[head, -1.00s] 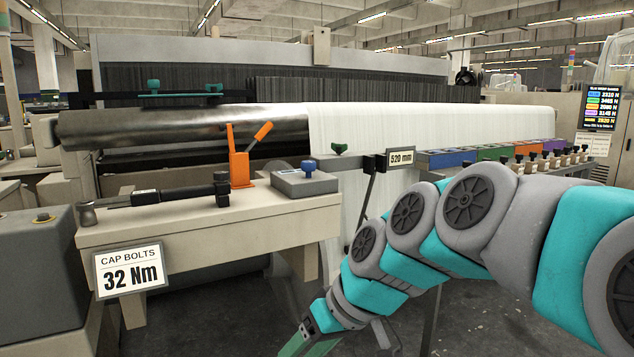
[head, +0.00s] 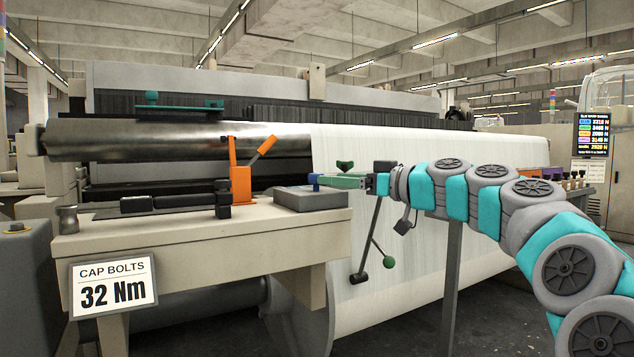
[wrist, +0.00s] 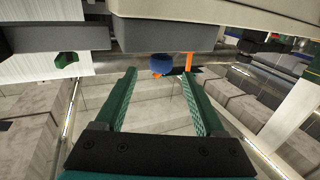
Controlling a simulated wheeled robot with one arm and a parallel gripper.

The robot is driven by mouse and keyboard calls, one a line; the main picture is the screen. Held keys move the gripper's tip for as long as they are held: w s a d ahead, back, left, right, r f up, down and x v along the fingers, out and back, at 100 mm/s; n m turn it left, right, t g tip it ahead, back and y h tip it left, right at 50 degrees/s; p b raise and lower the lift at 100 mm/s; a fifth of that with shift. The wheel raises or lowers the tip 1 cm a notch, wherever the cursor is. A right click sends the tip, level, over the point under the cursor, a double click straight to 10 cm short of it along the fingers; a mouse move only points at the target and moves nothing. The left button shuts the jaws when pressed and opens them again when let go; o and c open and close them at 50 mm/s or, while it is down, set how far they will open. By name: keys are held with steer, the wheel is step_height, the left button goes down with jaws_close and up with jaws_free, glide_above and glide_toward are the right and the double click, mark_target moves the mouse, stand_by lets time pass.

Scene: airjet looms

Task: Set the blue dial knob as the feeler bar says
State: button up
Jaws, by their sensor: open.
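The blue dial knob (head: 313,180) stands on top of a flat grey box (head: 310,199) at the right end of the bench. My gripper (head: 325,181) is open and level with the knob, at its right. In the wrist view the knob (wrist: 163,64) shows in the gap between the green fingertips (wrist: 160,73), touching neither; I cannot tell whether the tips reach around it. The grey box (wrist: 165,33) spans the top there. I cannot make out for certain which part is the feeler bar; a teal bar (head: 178,108) sits on the loom.
An orange lever stand (head: 240,184) is close left of the box. A black wrench (head: 150,204) lies on the bench (head: 190,240), whose sign (head: 113,286) reads "CAP BOLTS 32 Nm". A black lever with a green ball (head: 389,262) hangs below my arm. A screen (head: 592,135) stands far right.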

mark_target(323, 192)
steer(key=x, duration=0.4)
steer(key=shift+a+f, duration=0.15)
steer(key=shift+x, duration=0.95)
jaws_close()
